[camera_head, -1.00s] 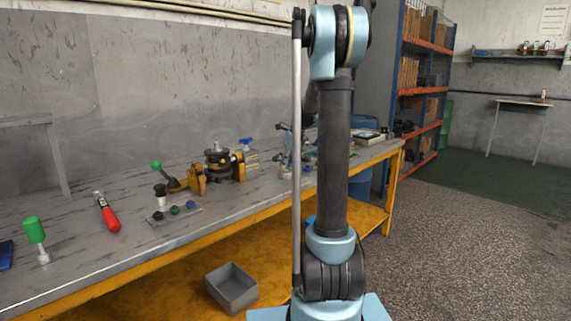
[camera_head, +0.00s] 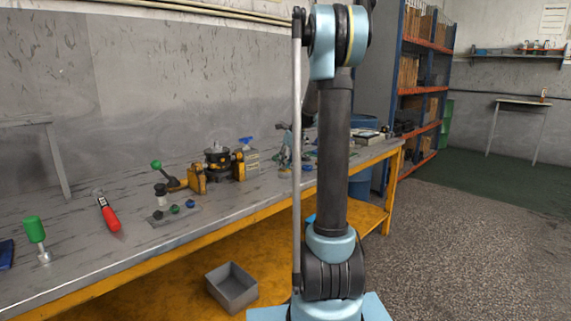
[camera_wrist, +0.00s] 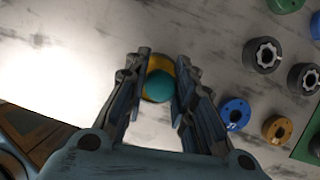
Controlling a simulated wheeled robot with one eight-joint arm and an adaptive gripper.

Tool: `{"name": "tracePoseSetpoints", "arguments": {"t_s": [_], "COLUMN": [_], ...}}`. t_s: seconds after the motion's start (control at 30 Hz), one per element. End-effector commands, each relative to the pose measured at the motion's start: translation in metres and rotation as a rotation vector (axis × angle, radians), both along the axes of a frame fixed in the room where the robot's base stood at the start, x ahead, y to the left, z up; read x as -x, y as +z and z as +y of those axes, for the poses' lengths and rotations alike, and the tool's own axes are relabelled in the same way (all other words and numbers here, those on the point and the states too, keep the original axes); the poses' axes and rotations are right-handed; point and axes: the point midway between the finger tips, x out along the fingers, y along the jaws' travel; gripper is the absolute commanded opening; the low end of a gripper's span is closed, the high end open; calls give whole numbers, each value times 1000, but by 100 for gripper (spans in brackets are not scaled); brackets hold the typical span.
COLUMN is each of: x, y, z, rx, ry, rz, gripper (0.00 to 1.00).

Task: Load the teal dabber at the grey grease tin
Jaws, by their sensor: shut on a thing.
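In the wrist view my gripper (camera_wrist: 160,92) is shut on the teal dabber (camera_wrist: 157,87), whose rounded teal end shows between the two fingers. A yellow round edge (camera_wrist: 157,64) shows just beyond the teal end; I cannot tell whether it belongs to the dabber or lies beneath it. The grey grease tin cannot be picked out for sure in either view. In the head view my arm's column hides part of the bench, and the held dabber cannot be made out.
Gear-like dark rings (camera_wrist: 263,54), a blue ring (camera_wrist: 235,113) and an orange ring (camera_wrist: 277,129) lie right of my gripper. The bench (camera_head: 75,262) also holds a red-handled tool (camera_head: 108,214), a green-headed tool (camera_head: 34,230) and a yellow vise (camera_head: 197,180). A grey bin (camera_head: 232,287) stands below.

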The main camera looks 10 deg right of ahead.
Motion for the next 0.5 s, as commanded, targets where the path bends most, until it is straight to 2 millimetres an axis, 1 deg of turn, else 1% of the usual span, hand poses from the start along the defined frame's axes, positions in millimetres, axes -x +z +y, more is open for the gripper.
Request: {"name": "tracePoseSetpoints", "arguments": {"t_s": [0.17,0.5], "x": [1,1], "y": [1,23], "z": [0,0], "rx": [1,1], "ry": [0,0], "rz": [2,1], "gripper": [4,4]}}
